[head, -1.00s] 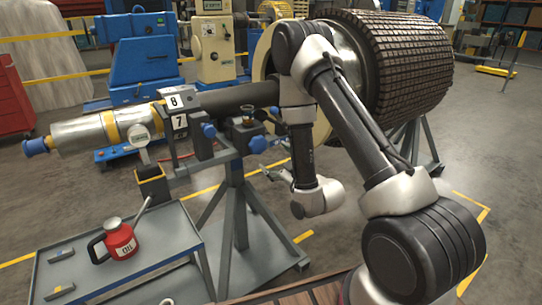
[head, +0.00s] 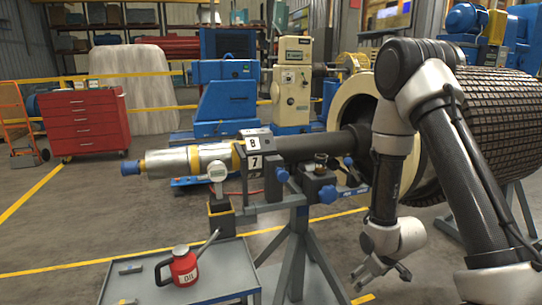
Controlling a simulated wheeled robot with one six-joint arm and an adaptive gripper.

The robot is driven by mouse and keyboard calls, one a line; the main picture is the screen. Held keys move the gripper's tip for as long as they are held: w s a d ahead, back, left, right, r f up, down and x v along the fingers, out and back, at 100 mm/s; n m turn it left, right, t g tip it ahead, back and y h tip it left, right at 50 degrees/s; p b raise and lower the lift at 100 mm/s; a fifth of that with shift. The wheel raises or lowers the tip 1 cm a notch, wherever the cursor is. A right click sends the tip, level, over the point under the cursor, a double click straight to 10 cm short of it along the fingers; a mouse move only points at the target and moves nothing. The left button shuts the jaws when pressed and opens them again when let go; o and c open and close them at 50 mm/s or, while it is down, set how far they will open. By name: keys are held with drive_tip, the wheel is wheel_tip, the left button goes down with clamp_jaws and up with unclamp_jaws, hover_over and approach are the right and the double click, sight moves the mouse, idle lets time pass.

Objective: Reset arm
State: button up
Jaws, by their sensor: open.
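My arm hangs down on the right side of the head view, in front of the rotor stand. My gripper (head: 382,274) is at its lower end, low and right of the stand's legs. Its fingers are apart and nothing shows between them. The rotor shaft (head: 310,147) with its silver end lies on the grey stand (head: 299,221), left of my arm. The large dark rotor drum (head: 490,115) is behind my arm and partly hidden by it.
A grey cart (head: 228,268) at the front left carries a red oil can (head: 184,266). A red tool chest (head: 87,123) and blue machine (head: 226,90) stand behind. Floor at the left is free.

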drive_tip(key=s+d+r+m, duration=0.2)
drive_tip(key=s+r, duration=0.5)
drive_tip(key=r, duration=0.5)
drive_tip(key=s+d+r+m, duration=0.1)
drive_tip(key=s+d+r, duration=0.1)
drive_tip(key=s+r, duration=0.5)
drive_tip(key=s+d+r+m+h, duration=0.1)
drive_tip(key=s+r, duration=0.5)
drive_tip(key=r, duration=1.2)
drive_tip(key=shift+s+d+r+m, duration=0.25)
drive_tip(key=shift+s+d+m, duration=0.15)
drive_tip(key=shift+d+m, duration=0.35)
drive_tip(key=shift+a, duration=0.1)
